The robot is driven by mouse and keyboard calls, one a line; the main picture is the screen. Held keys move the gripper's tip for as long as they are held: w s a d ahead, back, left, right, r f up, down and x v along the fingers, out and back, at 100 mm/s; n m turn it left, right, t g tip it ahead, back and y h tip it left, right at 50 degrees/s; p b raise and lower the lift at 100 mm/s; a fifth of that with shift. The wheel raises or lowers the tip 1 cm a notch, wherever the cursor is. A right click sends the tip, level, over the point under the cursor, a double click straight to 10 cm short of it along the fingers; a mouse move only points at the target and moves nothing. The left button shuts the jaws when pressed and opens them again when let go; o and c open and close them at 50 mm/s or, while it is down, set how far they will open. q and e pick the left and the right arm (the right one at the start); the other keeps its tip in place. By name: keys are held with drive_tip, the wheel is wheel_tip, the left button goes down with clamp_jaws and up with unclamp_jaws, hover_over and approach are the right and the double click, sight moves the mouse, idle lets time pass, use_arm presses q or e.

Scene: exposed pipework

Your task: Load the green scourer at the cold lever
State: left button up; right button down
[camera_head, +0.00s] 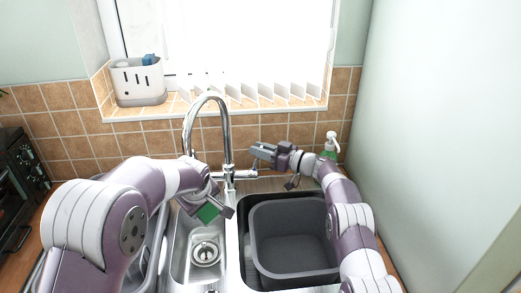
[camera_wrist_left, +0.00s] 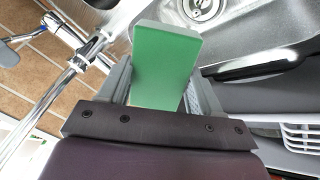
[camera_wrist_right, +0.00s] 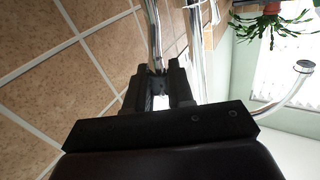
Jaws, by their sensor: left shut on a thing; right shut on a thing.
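The green scourer (camera_head: 208,212) is a flat block held in my left gripper (camera_head: 212,203), above the sink at the foot of the tap. In the left wrist view the scourer (camera_wrist_left: 165,65) stands out between the two fingers. The chrome tap (camera_head: 228,140) has a tall curved spout. My right gripper (camera_head: 262,150) is just right of the tap. In the right wrist view its fingers (camera_wrist_right: 160,85) are closed at a slim chrome bar (camera_wrist_right: 152,35), which looks like the cold lever; the fingers hide the grip itself.
A small steel bowl with a drain (camera_head: 206,252) lies below the left gripper. A dark grey basin (camera_head: 290,240) sits to its right. A green soap bottle (camera_head: 330,146) stands behind my right arm. A white caddy (camera_head: 138,82) is on the tiled sill.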

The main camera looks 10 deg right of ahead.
drive_tip(key=shift+s+f+n+y, duration=0.2)
drive_tip(key=shift+s+n+y, duration=0.5)
drive_tip(key=shift+s+n, duration=0.5)
drive_tip(key=c, duration=1.1)
unclamp_jaws()
drive_tip(key=v, duration=1.2)
drive_tip(key=shift+f, duration=0.2)
